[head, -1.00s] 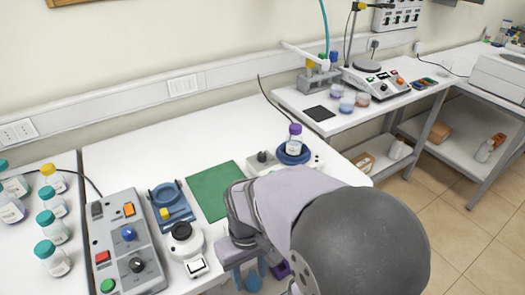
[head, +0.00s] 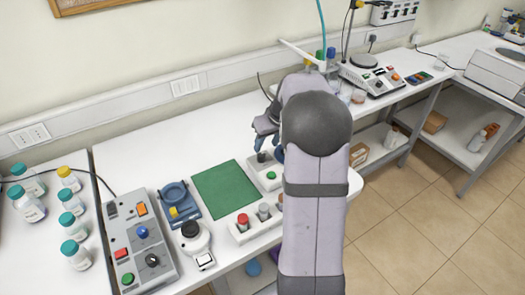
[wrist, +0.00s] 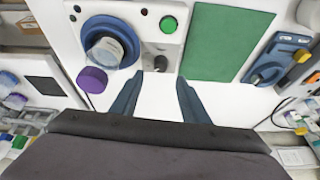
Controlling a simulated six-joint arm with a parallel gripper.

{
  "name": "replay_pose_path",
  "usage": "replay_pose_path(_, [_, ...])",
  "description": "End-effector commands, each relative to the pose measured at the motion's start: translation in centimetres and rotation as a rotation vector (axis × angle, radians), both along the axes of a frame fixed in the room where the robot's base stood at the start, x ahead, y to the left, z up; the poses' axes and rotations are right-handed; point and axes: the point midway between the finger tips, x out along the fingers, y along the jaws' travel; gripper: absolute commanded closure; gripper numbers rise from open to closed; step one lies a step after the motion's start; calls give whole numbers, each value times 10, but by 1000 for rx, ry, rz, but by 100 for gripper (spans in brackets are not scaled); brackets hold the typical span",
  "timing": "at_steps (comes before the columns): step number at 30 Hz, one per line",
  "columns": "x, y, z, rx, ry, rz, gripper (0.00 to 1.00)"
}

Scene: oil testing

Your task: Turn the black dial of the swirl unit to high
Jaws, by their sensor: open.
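The swirl unit is a white box with a green button (wrist: 169,24) and a blue round holder (wrist: 120,27). A clear bottle (wrist: 104,52) with a purple cap (wrist: 92,79) stands in the holder. The black dial (wrist: 161,62) shows between and just beyond my fingertips in the wrist view. It also shows in the head view (head: 261,157), below my gripper (head: 263,137). My gripper (wrist: 160,79) is open and empty, with one blue finger on each side of the dial's line. Contact with the dial cannot be told. My arm hides the bottle in the head view.
A green mat (head: 225,188) lies beside the unit. A grey control box (head: 141,245) and bottles (head: 72,225) are at the left. A hotplate (head: 372,75) stands at the back right.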

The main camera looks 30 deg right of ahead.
Motion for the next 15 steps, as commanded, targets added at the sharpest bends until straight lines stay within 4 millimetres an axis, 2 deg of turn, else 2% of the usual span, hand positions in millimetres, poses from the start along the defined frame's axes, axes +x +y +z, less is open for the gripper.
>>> replay_pose_path(8, [3, 0, -6, 1, 0, -1, 59])
replay_pose_path(15, [13, 0, -30, 2, 3, 0, 59])
